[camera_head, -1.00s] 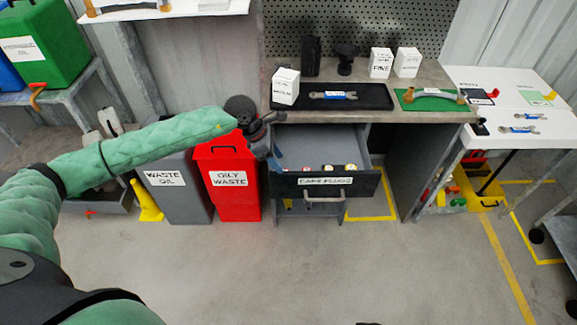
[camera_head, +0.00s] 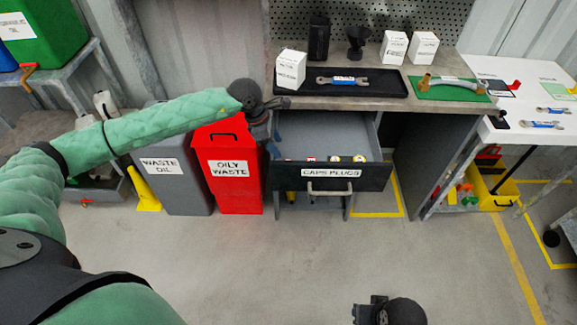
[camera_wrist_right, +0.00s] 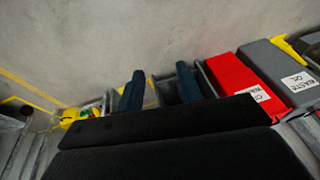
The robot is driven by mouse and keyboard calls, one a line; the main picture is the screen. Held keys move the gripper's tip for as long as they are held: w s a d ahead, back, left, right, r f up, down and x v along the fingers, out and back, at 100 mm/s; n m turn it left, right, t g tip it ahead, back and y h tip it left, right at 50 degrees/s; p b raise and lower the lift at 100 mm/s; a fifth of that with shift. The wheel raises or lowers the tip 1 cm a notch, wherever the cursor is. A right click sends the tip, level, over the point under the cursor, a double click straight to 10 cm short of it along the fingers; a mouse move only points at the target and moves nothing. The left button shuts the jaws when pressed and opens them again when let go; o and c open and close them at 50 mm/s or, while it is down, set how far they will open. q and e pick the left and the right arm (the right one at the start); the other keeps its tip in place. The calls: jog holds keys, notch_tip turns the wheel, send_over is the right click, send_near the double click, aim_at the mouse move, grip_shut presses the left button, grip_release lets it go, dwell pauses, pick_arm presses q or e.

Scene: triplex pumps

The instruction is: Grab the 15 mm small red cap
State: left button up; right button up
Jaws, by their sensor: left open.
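The open drawer (camera_head: 330,179) labelled CAPS PLUGS holds several small caps (camera_head: 335,159) just behind its front panel. They are mostly hidden by the panel and too small for me to tell which is the 15 mm red one. My left gripper (camera_head: 275,149) is open at the drawer's left front corner, pointing down. I cannot tell whether it touches the drawer's side. My right wrist shows at the bottom of the head view, low over the floor. In the right wrist view my right gripper (camera_wrist_right: 160,88) has its two blue fingers apart with nothing between them.
The red oily waste bin (camera_head: 228,168) and grey waste oil bin (camera_head: 172,175) stand left of the drawer. The workbench (camera_head: 440,103) above carries a black tray (camera_head: 390,90) and a green mat (camera_head: 425,91). The floor in front is clear.

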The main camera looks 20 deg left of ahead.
pick_arm(q)
jog(key=p+x, duration=0.1)
jog(key=x, duration=0.1)
jog(key=shift+w+d+f, duration=0.1)
jog(key=shift+d+f, duration=0.1)
jog(key=shift+f, duration=0.1)
jog(key=shift+d+f, duration=0.1)
jog(key=shift+f, duration=0.1)
jog(key=shift+p+x, duration=1)
jog(key=shift+x, duration=1.35)
pick_arm(e)
jog(key=s+d+r+g+h, duration=0.1)
jog(key=d+r, duration=0.2)
jog(key=r, duration=0.1)
jog(key=shift+s+d+r, duration=0.3)
jog(key=shift+s+r, duration=0.05)
pick_arm(q)
jog(key=shift+c, duration=0.2)
jog(key=c, duration=1)
